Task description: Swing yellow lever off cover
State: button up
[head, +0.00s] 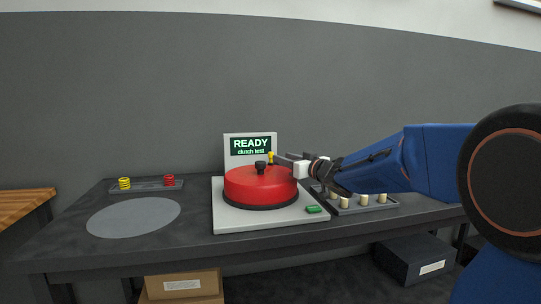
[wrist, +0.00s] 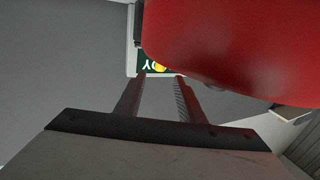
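The red round cover (head: 258,186) with a black knob (head: 261,167) on top sits on a pale square base (head: 228,216). It also fills the upper right of the wrist view (wrist: 235,40). The yellow lever's small tip (head: 270,156) shows behind the cover's right part; the rest of the lever is hidden. My gripper (head: 281,158) is at the cover's back right, its fingertips close to the yellow tip; contact cannot be told. In the wrist view my gripper's fingers (wrist: 160,85) are apart, with nothing seen held between them.
A "READY clutch test" screen (head: 251,146) stands behind the cover. A green button (head: 314,209) is at the base's front right. A tray of pale pegs (head: 350,208) lies right, under my arm. Yellow (head: 124,183) and red (head: 169,180) springs and a bare grey disc (head: 134,217) are left.

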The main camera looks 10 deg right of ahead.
aim_at(271, 154)
jog(key=x, duration=0.9)
grip_shut()
